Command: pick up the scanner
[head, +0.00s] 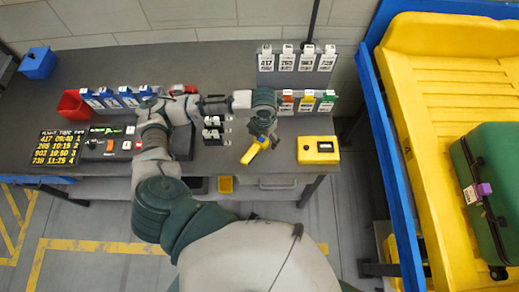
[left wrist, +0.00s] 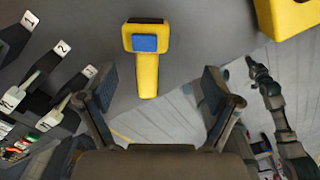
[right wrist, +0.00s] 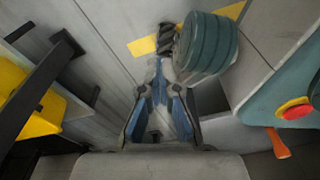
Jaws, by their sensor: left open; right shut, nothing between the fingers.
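The scanner (head: 254,151) is yellow with a blue face and lies on the grey table near its front edge, partly hidden by my left gripper in the head view. In the left wrist view the scanner (left wrist: 146,70) lies with its handle pointing towards my left gripper (left wrist: 158,88). The fingers are open and empty, spread wider than the handle; the handle's end reaches towards the gap between them. In the head view my left gripper (head: 266,130) is over the scanner. My right gripper (right wrist: 158,75) is shut and empty, over the floor.
A yellow box (head: 318,150) stands right of the scanner. Tag racks (head: 297,62) are behind. A sign with yellow text (head: 61,148) and a red bin (head: 74,105) are at left. A yellow tray (head: 420,130) with a green suitcase (head: 495,180) is at right.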

